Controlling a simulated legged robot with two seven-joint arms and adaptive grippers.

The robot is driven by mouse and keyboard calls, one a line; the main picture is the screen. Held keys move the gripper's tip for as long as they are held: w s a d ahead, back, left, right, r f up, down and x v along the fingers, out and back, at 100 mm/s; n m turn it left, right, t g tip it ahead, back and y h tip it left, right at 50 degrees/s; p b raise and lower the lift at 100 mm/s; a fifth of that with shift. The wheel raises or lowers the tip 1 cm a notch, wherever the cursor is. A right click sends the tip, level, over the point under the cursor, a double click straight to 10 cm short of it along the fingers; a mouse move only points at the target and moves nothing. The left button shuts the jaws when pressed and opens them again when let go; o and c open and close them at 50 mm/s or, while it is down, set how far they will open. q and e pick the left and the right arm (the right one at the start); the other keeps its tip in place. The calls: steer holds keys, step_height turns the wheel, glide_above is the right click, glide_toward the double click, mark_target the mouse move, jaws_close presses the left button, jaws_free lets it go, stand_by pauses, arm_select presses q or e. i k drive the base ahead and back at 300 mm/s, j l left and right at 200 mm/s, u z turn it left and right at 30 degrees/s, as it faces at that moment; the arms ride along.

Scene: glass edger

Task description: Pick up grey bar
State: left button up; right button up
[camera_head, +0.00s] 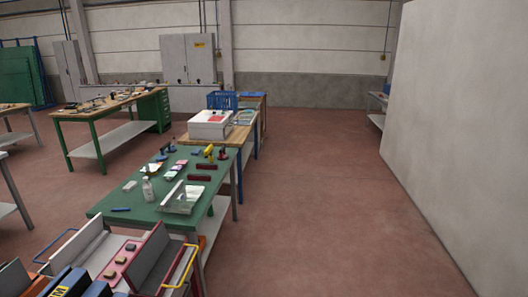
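I cannot clearly pick out a grey bar in the head view. A green-topped workbench (136,217) in the middle left holds several small objects, including two dark red bars (202,172), a clear bottle (148,190) and a shiny greyish-white sheet or bag (182,198). An open toolbox (150,262) with grey inner faces and a yellow handle (181,265) is at the lower left, with small items in it. Neither of my grippers is in view.
Past the green bench is a wooden table (241,135) with a white box (209,124) and a blue crate (222,100). Another green-legged bench (140,96) stands at the back left. A large pale panel (460,120) fills the right. The reddish floor (320,190) between is clear.

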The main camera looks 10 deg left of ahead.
mark_target(167, 200)
steer(key=i+u, duration=0.1)
steer(key=i, duration=0.6)
steer(key=i+l, duration=0.1)
steer(key=i, duration=0.55)
steer(key=i+l+u, duration=0.15)
steer(key=i, duration=0.55)
